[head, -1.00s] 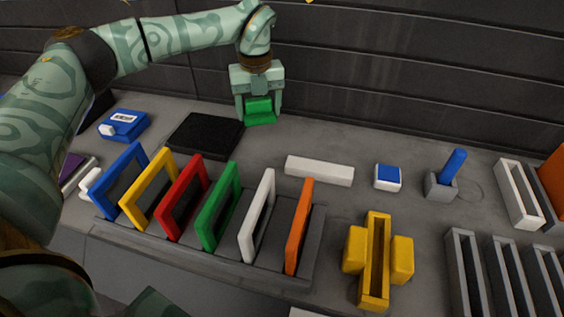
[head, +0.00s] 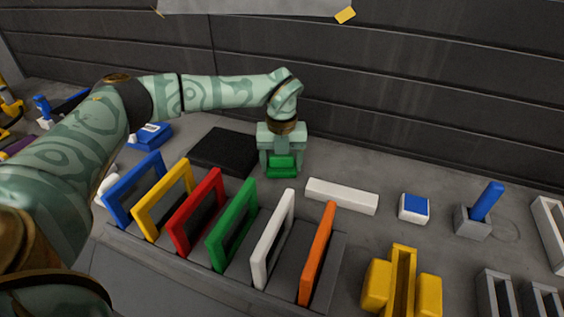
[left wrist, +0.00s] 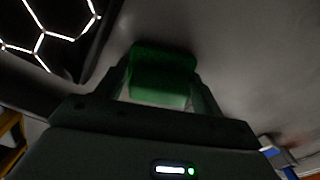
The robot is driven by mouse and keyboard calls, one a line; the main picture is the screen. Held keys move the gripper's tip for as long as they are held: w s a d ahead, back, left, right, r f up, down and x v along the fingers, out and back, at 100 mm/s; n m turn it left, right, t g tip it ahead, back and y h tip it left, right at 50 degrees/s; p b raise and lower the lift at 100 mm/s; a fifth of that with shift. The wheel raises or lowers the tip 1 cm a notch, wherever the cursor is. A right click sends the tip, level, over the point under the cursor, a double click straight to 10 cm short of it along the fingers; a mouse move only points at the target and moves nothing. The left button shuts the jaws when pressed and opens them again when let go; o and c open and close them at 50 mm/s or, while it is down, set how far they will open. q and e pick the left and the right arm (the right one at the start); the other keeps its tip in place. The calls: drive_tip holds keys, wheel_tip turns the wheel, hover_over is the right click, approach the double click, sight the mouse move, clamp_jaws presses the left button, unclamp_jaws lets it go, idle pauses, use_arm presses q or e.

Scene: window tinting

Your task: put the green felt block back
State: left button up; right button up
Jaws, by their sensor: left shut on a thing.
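The green felt block (head: 282,168) is in my left gripper (head: 281,160), which is shut on it at the back of the bench, right of the black pad. The block is at or just above the bench top; I cannot tell if it touches. In the left wrist view the green block (left wrist: 163,75) sits between the two fingers (left wrist: 160,95). My right gripper is in neither view.
A rack (head: 170,252) of coloured frames stands in front. The black pad (head: 224,150) lies left of the block. A white bar (head: 341,196), a blue-topped white block (head: 413,207) and a grey holder (head: 472,221) with a blue stick stand to the right.

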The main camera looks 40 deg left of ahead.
use_arm(q)
drive_tip(key=o, duration=0.9)
wheel_tip(320, 180, up, 12)
drive_tip(key=p, duration=0.3)
drive_tip(key=shift+r+p, duration=0.1)
drive_tip(key=shift+p, duration=0.3)
